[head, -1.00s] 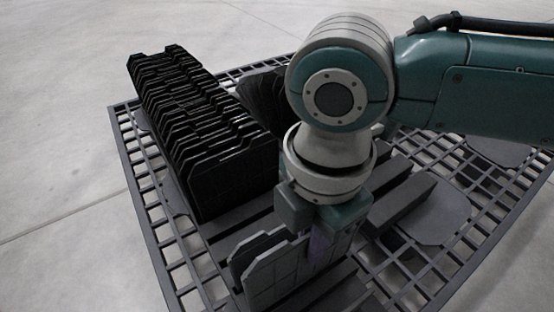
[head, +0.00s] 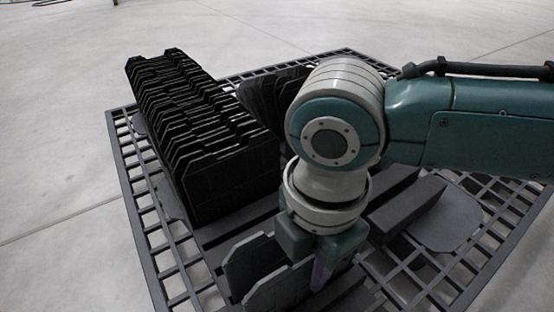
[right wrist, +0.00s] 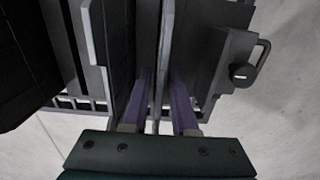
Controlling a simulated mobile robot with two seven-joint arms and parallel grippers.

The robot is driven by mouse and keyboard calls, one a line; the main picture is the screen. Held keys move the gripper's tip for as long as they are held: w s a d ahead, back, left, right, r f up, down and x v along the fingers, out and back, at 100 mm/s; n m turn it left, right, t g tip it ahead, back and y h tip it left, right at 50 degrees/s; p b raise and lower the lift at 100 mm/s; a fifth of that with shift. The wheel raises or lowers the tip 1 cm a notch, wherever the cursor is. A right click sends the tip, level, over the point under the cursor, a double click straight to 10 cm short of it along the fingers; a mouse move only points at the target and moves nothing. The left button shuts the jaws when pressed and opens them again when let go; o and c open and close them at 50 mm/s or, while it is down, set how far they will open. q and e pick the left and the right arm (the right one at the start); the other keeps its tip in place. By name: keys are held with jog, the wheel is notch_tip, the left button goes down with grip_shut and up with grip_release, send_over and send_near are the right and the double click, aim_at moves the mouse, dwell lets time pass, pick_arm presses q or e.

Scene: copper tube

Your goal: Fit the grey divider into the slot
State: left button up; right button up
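The grey divider (head: 268,290) is the front plate at the bottom of the head view, upright. My right gripper (head: 320,274) points down and is shut on its upper edge. In the right wrist view the divider (right wrist: 166,50) shows as a thin plate between the two purple fingers of the right gripper (right wrist: 161,88). A similar grey plate (head: 248,260) stands just behind it, apart, and it also shows in the right wrist view (right wrist: 94,40). The slot and the divider's lower edge are hidden. My left gripper is not in view.
A row of black plates (head: 215,150) stands on the grid-topped table (head: 150,245) at left. Darker grey plates (head: 265,95) lean behind my right arm. A grey block (head: 408,210) lies to the right of the gripper. Open concrete floor surrounds the table.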

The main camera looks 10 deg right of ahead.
jog(key=shift+o, duration=0.8)
notch_tip(320, 180, up, 12)
jog(key=p, duration=0.9)
jog(key=shift+r, duration=0.25)
jog(key=s+a+r+m+t+y, duration=0.2)
jog(key=s+a+m+y, duration=0.2)
jog(key=s+a+m, duration=0.4)
jog(key=s+d+m+h, duration=0.2)
jog(key=d+m, duration=0.4)
jog(key=d, duration=0.2)
jog(key=s+d+m+t+h, duration=0.1)
jog(key=s+d+m, duration=0.1)
jog(key=d+m, duration=0.4)
jog(key=d, duration=0.3)
jog(key=shift+d+r+t+h, duration=0.2)
jog(key=shift+r+t+h, duration=0.1)
jog(key=shift+h, duration=0.1)
